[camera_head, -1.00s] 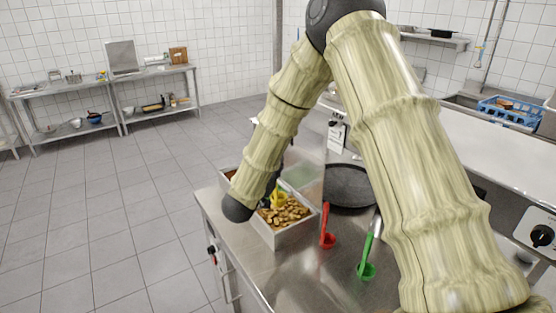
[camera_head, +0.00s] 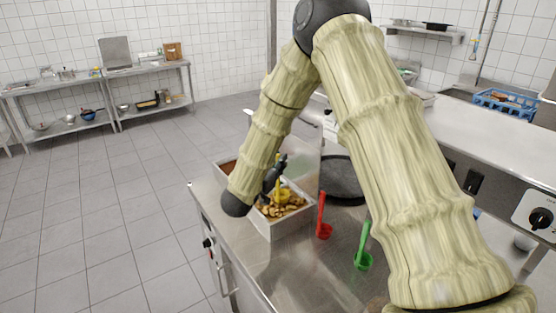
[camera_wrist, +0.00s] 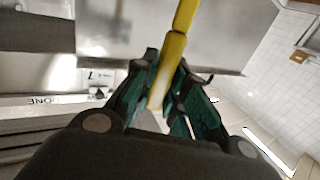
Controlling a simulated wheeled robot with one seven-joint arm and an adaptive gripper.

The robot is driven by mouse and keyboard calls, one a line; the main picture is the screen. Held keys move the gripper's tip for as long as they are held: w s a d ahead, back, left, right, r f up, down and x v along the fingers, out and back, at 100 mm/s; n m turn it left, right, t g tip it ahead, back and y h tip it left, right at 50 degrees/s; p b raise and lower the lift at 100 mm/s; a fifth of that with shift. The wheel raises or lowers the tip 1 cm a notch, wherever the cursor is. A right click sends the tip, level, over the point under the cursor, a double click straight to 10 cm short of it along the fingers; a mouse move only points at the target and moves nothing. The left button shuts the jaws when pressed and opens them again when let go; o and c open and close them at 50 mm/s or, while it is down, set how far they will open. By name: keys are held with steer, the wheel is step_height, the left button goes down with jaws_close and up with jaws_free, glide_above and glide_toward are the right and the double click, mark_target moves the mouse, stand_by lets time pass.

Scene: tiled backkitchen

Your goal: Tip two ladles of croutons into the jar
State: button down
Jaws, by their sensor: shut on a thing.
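My gripper (camera_head: 275,178) is shut on the handle of a yellow ladle (camera_head: 284,195), partly hidden behind my forearm. In the wrist view, the fingers (camera_wrist: 165,85) close around the yellow handle (camera_wrist: 174,48), which runs up out of the picture. The ladle's bowl is at or just over the croutons (camera_head: 272,211) in a steel bin (camera_head: 270,230). I cannot tell whether it is touching them or how full it is. I cannot make out the jar in either view.
The counter front is clear. A blue crate (camera_head: 505,103) is far right.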

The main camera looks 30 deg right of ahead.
steer(key=shift+f+b, duration=1.65)
steer(key=shift+f, duration=1.4)
steer(key=shift+r, duration=0.15)
steer(key=shift+r+p, duration=2.75)
steer(key=shift+r, duration=2.15)
